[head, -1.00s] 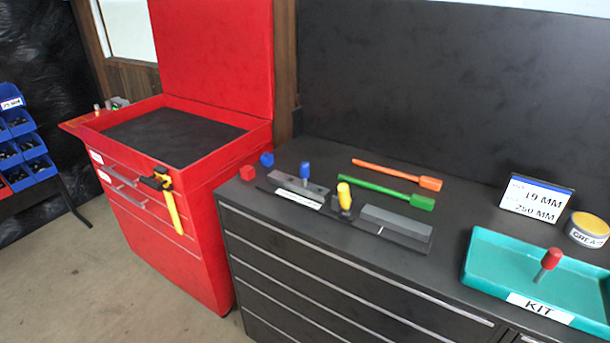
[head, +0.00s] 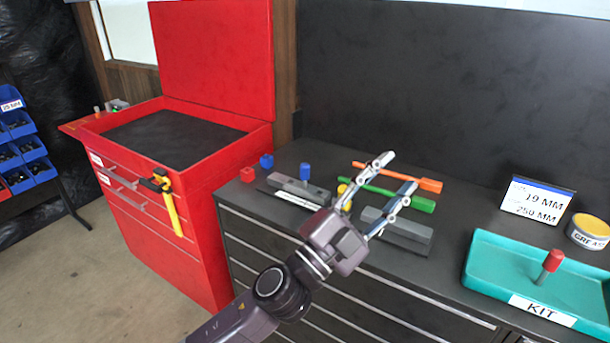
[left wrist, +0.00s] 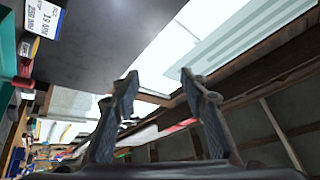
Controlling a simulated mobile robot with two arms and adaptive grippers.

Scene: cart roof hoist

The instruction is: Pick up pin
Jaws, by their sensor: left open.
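A blue-headed pin (head: 304,172) stands upright in a grey block (head: 285,184) on the dark cabinet top. A yellow-headed pin (head: 342,187) is right of it, mostly hidden behind my left gripper. A red-headed pin (head: 549,262) stands tilted in the green KIT tray (head: 478,262). My left gripper (head: 399,172) is open and empty, and in the head view it overlaps the yellow pin and the tools behind. In the left wrist view the spread fingers (left wrist: 158,76) have nothing between them and face upward past the bench. My right gripper is not in view.
An orange tool (head: 428,185) and a green tool (head: 422,204) lie behind a grey block (head: 408,231). Red (head: 248,175) and blue (head: 267,160) cubes lie at the left end. A sign (head: 537,200) and grease tin (head: 588,231) stand right. A red tool chest (head: 185,220) stands left.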

